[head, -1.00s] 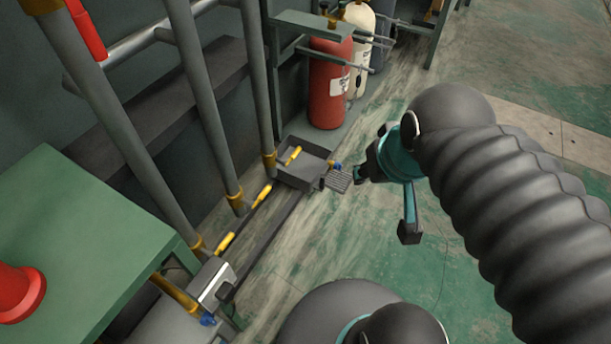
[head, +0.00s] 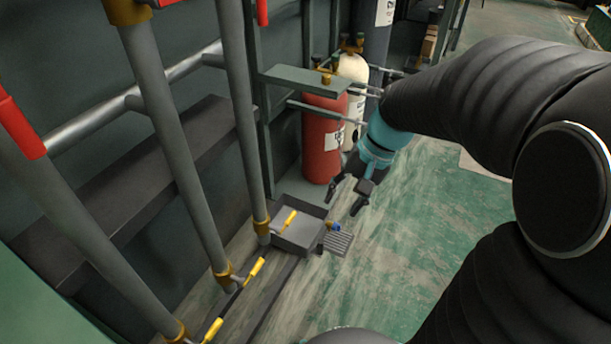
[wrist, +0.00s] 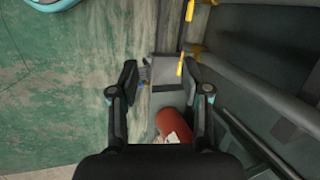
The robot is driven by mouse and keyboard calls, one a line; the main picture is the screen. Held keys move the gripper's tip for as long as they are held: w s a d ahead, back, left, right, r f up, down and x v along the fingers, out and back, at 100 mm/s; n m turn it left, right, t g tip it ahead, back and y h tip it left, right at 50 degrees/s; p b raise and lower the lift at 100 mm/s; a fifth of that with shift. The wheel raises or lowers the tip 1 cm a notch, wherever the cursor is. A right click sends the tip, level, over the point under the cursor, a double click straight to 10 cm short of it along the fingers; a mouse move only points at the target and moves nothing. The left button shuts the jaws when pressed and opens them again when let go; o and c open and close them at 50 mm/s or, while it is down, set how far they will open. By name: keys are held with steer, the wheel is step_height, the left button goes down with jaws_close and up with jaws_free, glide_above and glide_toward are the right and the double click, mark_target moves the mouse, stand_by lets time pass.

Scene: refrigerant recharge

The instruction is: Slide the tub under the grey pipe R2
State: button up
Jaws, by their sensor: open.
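The grey square tub (head: 300,238) sits low at the wall by the foot of the rightmost grey pipe (head: 240,110), with a ribbed plate (head: 339,243) on its right side. It also shows in the wrist view (wrist: 165,72). A yellow lever (head: 289,221) overlaps the tub in view. More grey pipes stand left of it, a middle one (head: 170,135) and a left one (head: 80,245). No R2 label is readable. My gripper (head: 343,203) is open and empty, above and beyond the ribbed plate, fingers pointing down; the wrist view shows its fingers (wrist: 160,68) spread.
A dark rail (head: 272,295) runs along the floor from the tub toward the front. Green floor (head: 420,230) to the right is clear.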

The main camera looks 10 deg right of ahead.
steer(key=w+d+f+m+t+y+b, duration=0.1)
steer(key=w+d+f+m+y+b, duration=0.25)
steer(key=f, duration=0.75)
steer(key=w+d+f+m+y, duration=0.35)
steer(key=w+f+m, duration=0.2)
steer(key=f, duration=0.55)
steer(key=w+d+f+m+t+y+b, duration=0.15)
steer(key=w+f+m+y, duration=0.35)
steer(key=f, duration=0.6)
steer(key=m+t+b, duration=0.2)
steer(key=m+t, duration=0.2)
steer(key=t, duration=0.1)
glide_toward(321, 244)
steer(key=x, duration=0.3)
steer(key=f+x, duration=0.1)
steer(key=x, duration=0.3)
steer(key=w+x, duration=0.1)
steer(key=x, duration=0.2)
steer(key=shift+f, duration=0.3)
jaws_close()
